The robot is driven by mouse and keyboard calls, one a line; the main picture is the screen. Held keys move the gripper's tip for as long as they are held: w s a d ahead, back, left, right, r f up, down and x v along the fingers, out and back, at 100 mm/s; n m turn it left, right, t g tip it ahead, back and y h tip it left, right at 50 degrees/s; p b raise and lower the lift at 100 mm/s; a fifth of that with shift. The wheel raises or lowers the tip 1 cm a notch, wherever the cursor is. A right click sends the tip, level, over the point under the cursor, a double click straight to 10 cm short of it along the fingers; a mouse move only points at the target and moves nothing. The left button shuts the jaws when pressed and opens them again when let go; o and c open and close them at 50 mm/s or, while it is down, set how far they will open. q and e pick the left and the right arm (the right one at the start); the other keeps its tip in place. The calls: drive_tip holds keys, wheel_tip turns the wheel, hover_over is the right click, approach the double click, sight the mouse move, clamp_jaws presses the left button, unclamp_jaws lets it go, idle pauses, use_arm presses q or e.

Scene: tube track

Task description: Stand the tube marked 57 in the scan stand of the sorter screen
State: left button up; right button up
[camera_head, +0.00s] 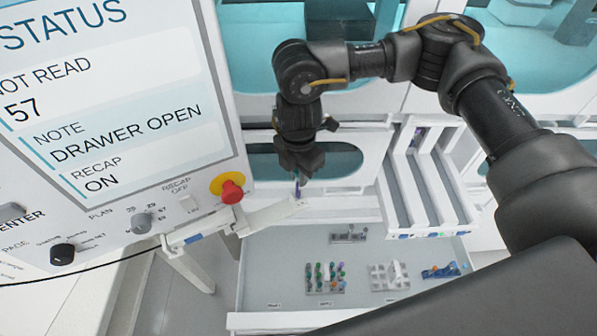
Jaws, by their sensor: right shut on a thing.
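My right gripper (299,176) points down at the centre of the view and is shut on a small tube with a purple part (297,189). The tube hangs roughly upright just above the outer end of a white ledge (268,215) that juts out beside the screen panel; I cannot tell whether it touches. The scan stand itself is not clear at this size, and no number on the tube can be read. The sorter screen (120,95) at the left shows "57", "NOT READ" partly cut off, "DRAWER OPEN" and "RECAP ON". My left gripper is out of view.
A red stop button (231,191) and knobs sit on the panel. Below, an open drawer (275,255) holds a rack of several coloured-cap tubes (323,278), a pale rack (390,277) and a blue holder (441,271). White channels (405,190) stand at the right.

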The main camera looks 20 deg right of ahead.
drive_tip(key=shift+f, duration=0.4)
drive_tip(key=o, duration=0.8)
drive_tip(key=shift+r, duration=0.1)
wheel_tip(320, 180, up, 11)
drive_tip(key=b, duration=0.3)
drive_tip(key=shift+s+f, duration=0.1)
drive_tip(key=shift+f, duration=0.15)
idle(0.7)
